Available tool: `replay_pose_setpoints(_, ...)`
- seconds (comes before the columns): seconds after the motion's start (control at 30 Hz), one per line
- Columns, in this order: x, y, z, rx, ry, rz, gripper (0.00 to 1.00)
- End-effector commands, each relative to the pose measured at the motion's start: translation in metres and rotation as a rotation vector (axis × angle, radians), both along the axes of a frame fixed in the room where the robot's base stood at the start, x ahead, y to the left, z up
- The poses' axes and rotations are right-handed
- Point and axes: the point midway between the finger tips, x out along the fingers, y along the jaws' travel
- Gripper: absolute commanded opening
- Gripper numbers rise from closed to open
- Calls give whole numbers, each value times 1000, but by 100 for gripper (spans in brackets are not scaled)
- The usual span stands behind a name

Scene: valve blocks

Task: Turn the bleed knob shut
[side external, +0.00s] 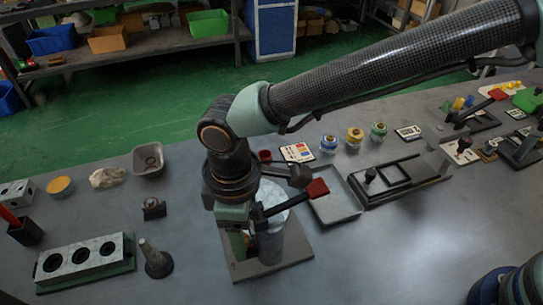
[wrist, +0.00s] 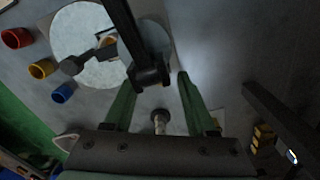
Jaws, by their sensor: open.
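The valve block stands on a grey base plate (side external: 296,250) in the side view, its pale metal cylinder (side external: 271,243) partly hidden by my gripper (side external: 245,243). A black lever with a red grip (side external: 317,188) sticks out at its upper right. The wrist view shows my gripper (wrist: 157,88) open, a green finger on each side. A black lever (wrist: 133,40) ends between the fingertips, and a small metal stem (wrist: 159,121) lies nearer the palm. A pale round disc (wrist: 88,45) with a black-knobbed handle (wrist: 72,65) is left of the fingers. I cannot tell which part is the bleed knob, or any contact.
A shallow grey tray (side external: 338,207) and a dark slotted fixture (side external: 398,180) lie to the right. Coloured knobs (side external: 354,138) stand behind.

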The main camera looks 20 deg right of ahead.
Motion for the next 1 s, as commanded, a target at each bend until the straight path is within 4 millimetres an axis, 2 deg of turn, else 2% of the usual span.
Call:
replay_pose_setpoints(0.2,0,0,-1,0,0,0,56)
replay_pose_setpoints(0.23,0,0,-1,0,0,0,53)
replay_pose_setpoints(0.37,0,0,0,0,0,0,3)
replay_pose_setpoints(0.4,0,0,0,0,0,0,0)
replay_pose_setpoints(0.57,0,0,0,0,0,-11,0)
replay_pose_setpoints(1.0,0,0,1,0,0,-264,0)
